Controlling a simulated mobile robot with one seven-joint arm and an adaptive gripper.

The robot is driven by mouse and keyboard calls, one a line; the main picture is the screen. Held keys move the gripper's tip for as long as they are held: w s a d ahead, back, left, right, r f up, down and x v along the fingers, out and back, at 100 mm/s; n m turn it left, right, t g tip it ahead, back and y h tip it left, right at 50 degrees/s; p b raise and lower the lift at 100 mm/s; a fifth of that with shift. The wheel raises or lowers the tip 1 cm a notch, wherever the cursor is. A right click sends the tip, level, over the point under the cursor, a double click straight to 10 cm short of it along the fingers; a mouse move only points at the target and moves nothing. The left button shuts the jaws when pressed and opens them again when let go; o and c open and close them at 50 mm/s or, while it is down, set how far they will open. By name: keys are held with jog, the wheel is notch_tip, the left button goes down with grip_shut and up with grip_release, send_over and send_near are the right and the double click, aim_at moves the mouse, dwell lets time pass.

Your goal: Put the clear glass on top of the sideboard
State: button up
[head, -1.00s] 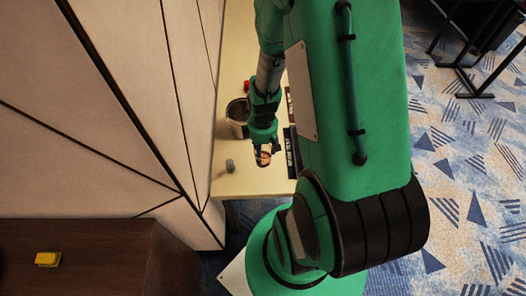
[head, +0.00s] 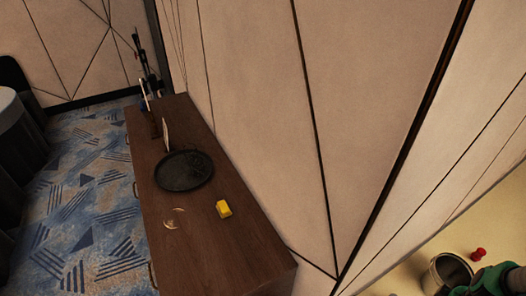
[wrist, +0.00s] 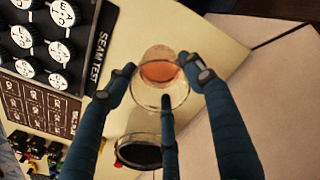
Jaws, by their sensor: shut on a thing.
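In the wrist view the clear glass (wrist: 150,95) is between the dark blue fingers of my gripper (wrist: 163,84), which are shut on it. An orange-pink tint shows inside the glass at its far end. The sideboard (head: 225,262) is a long dark brown cabinet in the middle of the head view, against the panelled wall.
On the sideboard are a round black tray (head: 183,184), a yellow block (head: 224,209) and a small pale ring-like thing (head: 169,224). Its near end is bare. A pale table (head: 408,284) at right holds a dark-filled container (head: 435,283) and a red object (head: 478,254).

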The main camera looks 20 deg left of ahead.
jog(key=w+a+r+m+p, duration=0.1)
jog(key=a+r+m+p, duration=0.15)
jog(key=a+r, duration=0.75)
jog(key=w+a+r+m+p, duration=0.25)
jog(key=a+r, duration=0.25)
jog(key=r, duration=0.8)
jog(key=s+a+r+m+p, duration=0.1)
jog(key=s+a+r+p, duration=0.1)
jog(key=s+a+r, duration=0.45)
jog(key=s+a+r+m+p, duration=0.15)
jog(key=a+r, duration=0.25)
jog(key=r, duration=0.5)
jog(key=s+a+r+p, duration=0.3)
jog(key=s+a+r, duration=0.15)
jog(key=r, duration=0.35)
jog(key=w+a+f+n+b, duration=0.1)
jog(key=w+a+f+n, duration=0.3)
jog(key=w+a+n, duration=0.35)
jog(key=w+a+f+n+b, duration=0.1)
jog(key=w+a+f+n, duration=0.35)
jog(key=a+n, duration=0.5)
jog(key=w+a+f+n+b, duration=0.1)
jog(key=w+a+f+n, duration=0.45)
jog(key=a, duration=0.55)
jog(key=s+a+f+n+b, duration=0.1)
jog(key=a+f+n, duration=1.9)
jog(key=a+f, duration=0.6)
jog(key=shift+a+f+n+b, duration=0.25)
jog(key=shift+n+b, duration=0.15)
